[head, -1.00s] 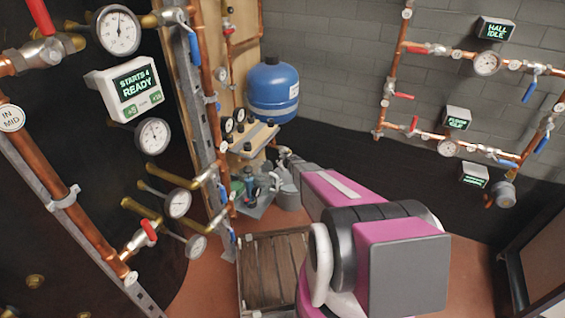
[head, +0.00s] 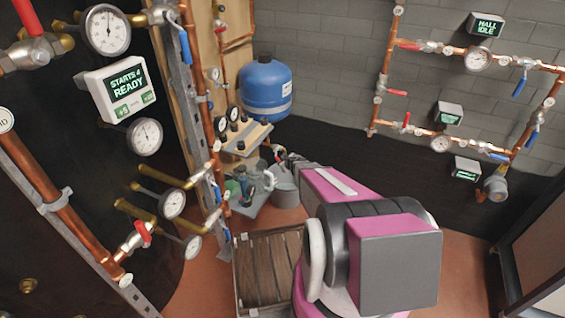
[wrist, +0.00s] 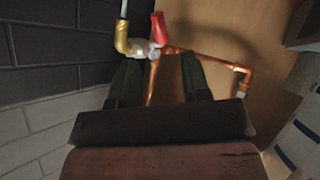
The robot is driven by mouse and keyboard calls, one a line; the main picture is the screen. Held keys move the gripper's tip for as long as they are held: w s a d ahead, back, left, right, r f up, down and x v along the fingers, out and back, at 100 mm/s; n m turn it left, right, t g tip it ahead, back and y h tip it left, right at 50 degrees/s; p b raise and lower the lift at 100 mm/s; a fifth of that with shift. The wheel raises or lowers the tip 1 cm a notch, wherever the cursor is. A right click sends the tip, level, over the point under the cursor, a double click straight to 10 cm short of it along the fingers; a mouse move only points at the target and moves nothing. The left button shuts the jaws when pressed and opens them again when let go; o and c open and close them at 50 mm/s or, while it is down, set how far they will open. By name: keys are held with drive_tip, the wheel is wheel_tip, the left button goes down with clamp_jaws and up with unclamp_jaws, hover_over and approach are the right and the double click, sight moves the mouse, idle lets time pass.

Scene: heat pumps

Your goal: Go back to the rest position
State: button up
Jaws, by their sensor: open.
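My gripper (wrist: 158,75) is open in the wrist view, with two dark fingers apart and nothing visible between their tips. Beyond them is a red-handled valve (wrist: 158,28) with a brass elbow and copper pipes on a wooden panel. I cannot tell whether the fingers touch the pipe. A dark brown slab (wrist: 165,122) fills the lower wrist view; I cannot tell what it is. In the head view my magenta and grey arm (head: 330,190) reaches away toward the wooden panel, and the gripper end is small and unclear there.
A blue tank (head: 266,88) stands by the wooden panel (head: 203,50). A pallet (head: 268,270) lies below the arm. Copper pipes with gauges and a "STARTS 4 READY" display (head: 122,90) stand close at left. A pipe frame (head: 385,75) is on the right wall. Floor shows right of the arm.

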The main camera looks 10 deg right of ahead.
idle(0.3)
drive_tip(key=s+d+r+m+g+h, duration=0.3)
drive_tip(key=s+d+r+m+h, duration=0.2)
drive_tip(key=s+r+m+h, duration=0.5)
drive_tip(key=s+a+r+n+g+y, duration=0.1)
drive_tip(key=s+a+r+g+y, duration=0.2)
drive_tip(key=s, duration=0.6)
drive_tip(key=s+a+r+n+g+y, duration=0.1)
drive_tip(key=s+a+r+g+y, duration=0.3)
drive_tip(key=s, duration=0.4)
drive_tip(key=shift+s+a+r+n+g, duration=0.35)
drive_tip(key=shift+a+g, duration=0.35)
drive_tip(key=shift+a, duration=0.4)
idle(3.9)
